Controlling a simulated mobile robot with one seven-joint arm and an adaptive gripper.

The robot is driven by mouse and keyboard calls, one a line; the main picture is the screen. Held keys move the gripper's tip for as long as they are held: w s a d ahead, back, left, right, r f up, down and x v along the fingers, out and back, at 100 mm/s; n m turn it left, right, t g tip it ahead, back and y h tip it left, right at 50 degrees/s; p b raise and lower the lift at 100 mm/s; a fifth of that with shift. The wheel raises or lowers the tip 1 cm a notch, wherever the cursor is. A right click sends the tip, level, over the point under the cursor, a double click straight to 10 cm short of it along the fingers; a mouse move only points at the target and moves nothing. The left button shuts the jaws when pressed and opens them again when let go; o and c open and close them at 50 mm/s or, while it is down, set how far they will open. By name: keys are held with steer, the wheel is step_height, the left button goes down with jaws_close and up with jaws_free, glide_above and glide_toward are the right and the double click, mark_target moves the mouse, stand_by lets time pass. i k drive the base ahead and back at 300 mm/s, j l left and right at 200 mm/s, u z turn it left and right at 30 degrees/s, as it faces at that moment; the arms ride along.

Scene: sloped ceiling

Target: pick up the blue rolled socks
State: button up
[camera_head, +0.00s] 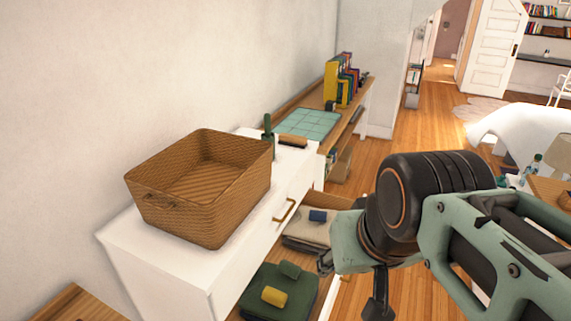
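The blue rolled socks (318,216) are a small dark blue roll on a beige folded cloth (303,233) in the open wooden drawer (330,201) of the white dresser. My gripper (352,288) is in front of and to the right of the drawer, pointing down and partly cut off by the lower frame edge. Its dark fingers look spread apart, with nothing seen between them. It is apart from the socks in the picture. My arm hides the right part of the drawer.
A yellow roll (274,297) and a green roll (290,269) lie on dark green folded cloth (262,283) in the drawer. A wicker basket (180,224), green bottle (267,140) and brush (292,141) stand on the dresser (150,262).

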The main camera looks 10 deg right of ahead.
mark_target(320, 217)
steer(key=u, duration=0.45)
steer(key=l+u, duration=0.15)
steer(key=u, duration=0.2)
steer(key=i+l+u, duration=0.1)
steer(key=u, duration=0.25)
steer(key=l+u, duration=0.2)
steer(key=u, duration=0.15)
steer(key=l+u, duration=0.5)
steer(key=l, duration=0.25)
steer(key=l+u, duration=0.15)
steer(key=l, duration=0.25)
steer(key=k+l+u, duration=0.15)
steer(key=l, duration=0.2)
steer(key=k+l, duration=0.1)
steer(key=l, duration=0.4)
steer(key=k+l+u, duration=0.1)
steer(key=l, duration=0.4)
steer(key=k+l, duration=0.1)
steer(key=l, duration=0.35)
steer(key=k+l, duration=0.1)
steer(key=l, duration=0.4)
steer(key=u, duration=0.05)
